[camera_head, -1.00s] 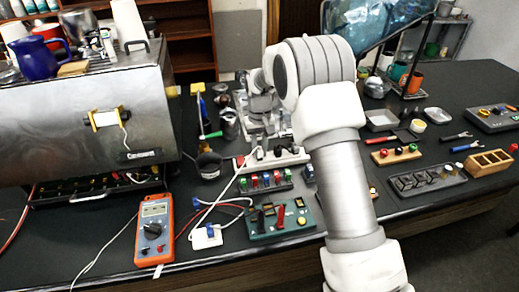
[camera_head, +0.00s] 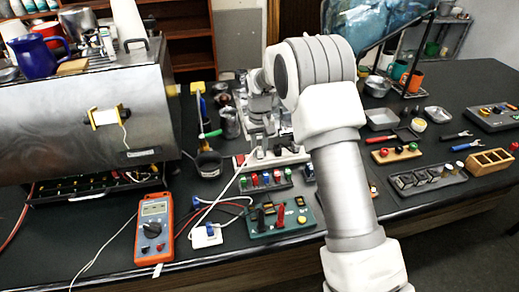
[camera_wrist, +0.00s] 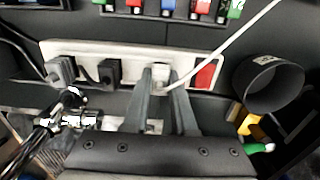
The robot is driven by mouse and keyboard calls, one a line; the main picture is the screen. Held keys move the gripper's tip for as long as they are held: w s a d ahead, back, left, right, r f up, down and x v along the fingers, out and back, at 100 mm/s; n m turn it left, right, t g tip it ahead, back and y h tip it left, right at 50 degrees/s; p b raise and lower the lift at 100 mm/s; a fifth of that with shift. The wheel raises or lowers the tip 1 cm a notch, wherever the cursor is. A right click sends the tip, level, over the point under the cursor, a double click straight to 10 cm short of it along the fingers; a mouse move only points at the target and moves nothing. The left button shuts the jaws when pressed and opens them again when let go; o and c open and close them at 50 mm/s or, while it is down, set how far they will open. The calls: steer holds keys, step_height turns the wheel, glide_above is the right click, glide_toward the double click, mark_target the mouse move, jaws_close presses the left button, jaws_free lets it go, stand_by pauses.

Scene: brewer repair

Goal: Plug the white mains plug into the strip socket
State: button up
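The white mains plug (camera_wrist: 159,71) sits between the two fingers of my gripper (camera_wrist: 161,72) in the wrist view. My gripper appears shut on it, with the fingertips down at the white strip socket (camera_wrist: 135,56). The plug is at the strip's face, between a black plug and the red switch (camera_wrist: 205,73). The fingers partly hide it, so I cannot tell whether its pins are seated. Its white cord (camera_wrist: 225,42) runs away to the upper right. In the head view, my gripper (camera_head: 258,145) is over the strip socket (camera_head: 298,157).
Two dark plugs (camera_wrist: 62,70) (camera_wrist: 109,72) occupy other strip outlets. A black cup (camera_wrist: 270,82) stands close beside the strip. A rack of coloured connectors (camera_head: 265,181) lies in front of it. An orange multimeter (camera_head: 154,232) and green board (camera_head: 280,217) are nearer the front edge.

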steer(key=o, duration=0.5)
steer(key=shift+r, duration=0.1)
step_height(320, 180, up, 17)
steer(key=shift+r, duration=0.15)
steer(key=shift+r, duration=0.1)
stand_by(0.5)
steer(key=s+d+r+t, duration=0.1)
steer(key=s+d+r, duration=0.2)
steer(key=s+r, duration=0.15)
steer(key=s+d+r+m+t, duration=0.1)
steer(key=s+d+r, duration=0.15)
steer(key=s, duration=0.35)
steer(key=s+d+r+t, duration=0.1)
steer(key=s+d+r, duration=0.1)
steer(key=s+r, duration=0.25)
steer(key=s+d+f+t, duration=0.1)
steer(key=s, duration=0.5)
steer(key=s+d+f+m, duration=0.1)
steer(key=s+d+f, duration=0.1)
steer(key=s, duration=0.4)
steer(key=s+d+f+t, duration=0.1)
steer(key=s+f, duration=0.1)
steer(key=s, duration=0.5)
steer(key=shift+s+d+f+t, duration=0.1)
steer(key=shift+d+f+t, duration=0.1)
steer(key=shift+t, duration=0.1)
